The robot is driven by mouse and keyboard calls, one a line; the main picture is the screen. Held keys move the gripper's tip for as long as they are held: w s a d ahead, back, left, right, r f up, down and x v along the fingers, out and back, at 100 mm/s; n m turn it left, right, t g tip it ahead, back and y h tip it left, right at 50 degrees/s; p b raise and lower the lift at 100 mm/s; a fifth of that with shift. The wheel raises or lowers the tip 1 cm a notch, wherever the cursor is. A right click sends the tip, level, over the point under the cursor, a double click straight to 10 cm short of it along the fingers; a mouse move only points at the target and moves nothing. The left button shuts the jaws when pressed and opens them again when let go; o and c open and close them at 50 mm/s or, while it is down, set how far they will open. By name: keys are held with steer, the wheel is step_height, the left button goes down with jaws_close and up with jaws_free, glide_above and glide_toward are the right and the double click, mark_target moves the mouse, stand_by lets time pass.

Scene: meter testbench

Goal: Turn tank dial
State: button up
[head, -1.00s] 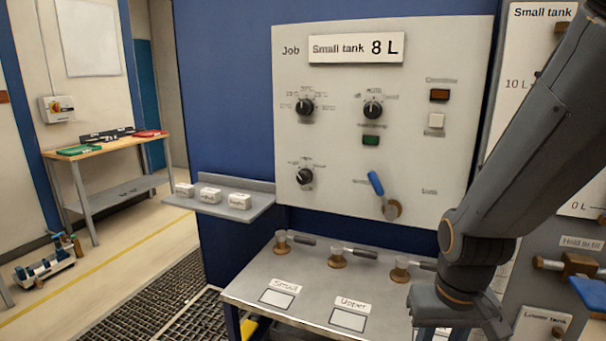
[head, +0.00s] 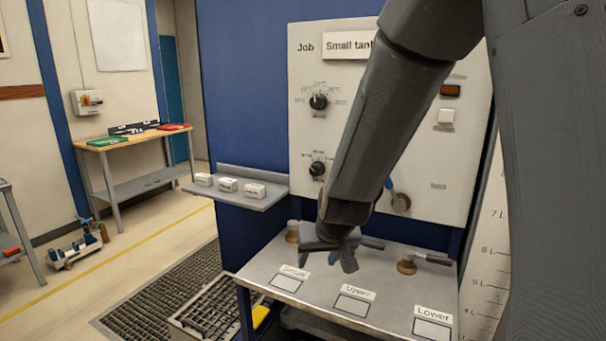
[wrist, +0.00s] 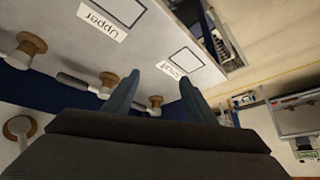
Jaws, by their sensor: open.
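The panel (head: 461,190) carries black dials with tiny, unreadable labels, so I cannot tell which is the tank dial. One dial (head: 318,101) is at upper left. Another dial (head: 317,168) is at lower left, close to the left edge of my arm. A third dial, seen earlier at upper right, is hidden behind my arm. My gripper (head: 335,258) is open, below the panel over the bench, apart from the dials. In the wrist view, its two fingers (wrist: 155,88) are spread with nothing between them.
A metal bench (head: 392,320) below the panel bears brass-based fittings (head: 406,266) and labels reading Small, Upper and Lower. A small shelf (head: 240,200) with white blocks juts out left of the panel. A blue-handled lever (head: 399,200) is partly hidden.

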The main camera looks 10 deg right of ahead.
steer(key=w+a+r+m+t+h, duration=0.1)
steer(key=w+r+t+h, duration=0.15)
steer(key=w, duration=0.65)
steer(key=w+a+r+t+h, duration=0.1)
steer(key=w+r+t, duration=0.3)
steer(key=w, duration=0.5)
steer(key=m+t+h, duration=0.2)
steer(key=m+h, duration=0.2)
steer(key=h, duration=0.4)
glide_toward(314, 171)
steer(key=w, duration=0.1)
steer(key=shift+d+p+x, duration=0.25)
steer(key=shift+p+x, duration=0.85)
steer(key=shift+x, duration=3.05)
steer(key=shift+s, duration=0.15)
steer(key=c, duration=1)
steer(key=shift+c, duration=0.2)
